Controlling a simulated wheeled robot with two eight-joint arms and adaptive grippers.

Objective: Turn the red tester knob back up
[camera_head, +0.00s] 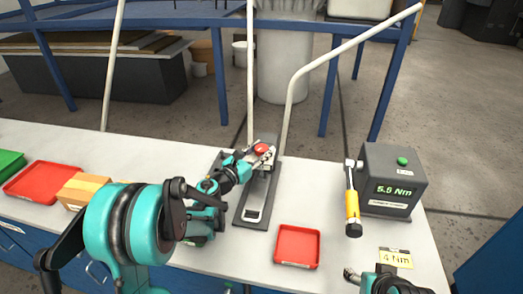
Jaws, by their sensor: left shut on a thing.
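The red tester knob (262,149) sits at the far end of a dark grey fixture plate (252,216) on the white bench. My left gripper (261,160) reaches in from the left and is shut on the knob. Its fingers hide the near side of the knob, so I cannot tell the knob's exact angle. My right gripper (368,279) is only partly in view at the bottom right edge, and its jaws do not show clearly.
A dark box (391,182) with a green button reads about 5.6 Nm.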

